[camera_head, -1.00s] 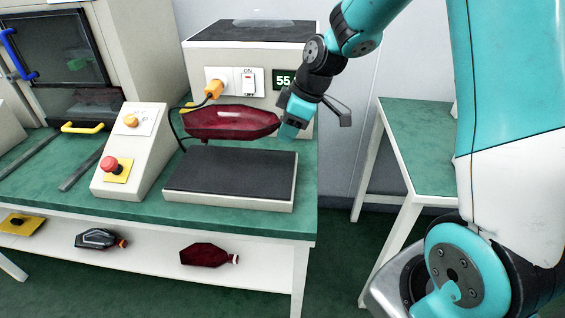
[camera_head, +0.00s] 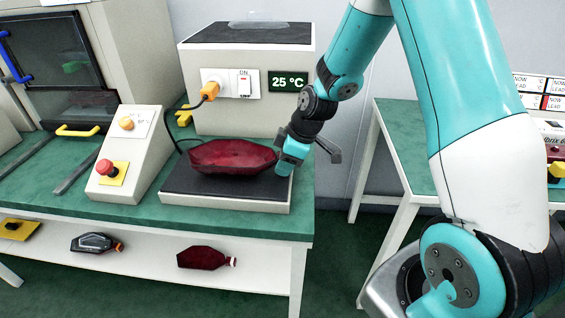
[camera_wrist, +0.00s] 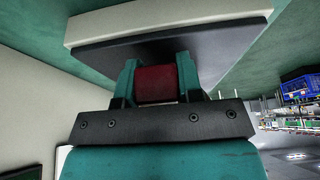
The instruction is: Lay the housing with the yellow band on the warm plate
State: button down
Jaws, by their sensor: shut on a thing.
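A dark red, translucent lamp housing (camera_head: 232,157) lies level over the black-topped plate (camera_head: 240,204) on the green bench. My gripper (camera_head: 284,165) is shut on the housing's right end. In the wrist view the two teal fingers (camera_wrist: 158,78) grip a red end of the housing (camera_wrist: 156,86), with the dark plate top (camera_wrist: 200,42) close beyond. The housing is on the plate or just above it; I cannot tell whether they touch. No yellow band shows on the visible part of the housing.
A box with a display (camera_head: 288,81) reading 25 °C stands behind the plate. A sloped button console (camera_head: 130,155) stands left. The lower shelf holds a grey housing (camera_head: 93,242) and another red housing (camera_head: 203,257). A side table (camera_head: 405,140) stands right.

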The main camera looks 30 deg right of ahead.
jog(key=c, duration=0.8)
grip_release()
jog(key=shift+r, duration=0.3)
jog(key=v, duration=1.1)
jog(key=s+a+r+m+g, duration=0.1)
jog(key=s+a+r, duration=0.1)
jog(key=s+a, duration=0.4)
jog(key=s+a+r+m, duration=0.1)
jog(key=s+a+r, duration=0.2)
jog(key=s+a, duration=0.3)
jog(key=s+a+r+m+g, duration=0.1)
jog(key=s+a+r, duration=0.2)
jog(key=s+a, duration=0.3)
jog(key=shift+s+a+r+m+g+y, duration=0.1)
jog(key=shift+s+m+g+y, duration=0.1)
jog(key=shift+s, duration=0.95)
jog(key=shift+s+a+r+m+g+y, duration=0.1)
jog(key=shift+s+m, duration=0.1)
jog(key=shift+s, duration=1)
jog(key=shift+p, duration=0.3)
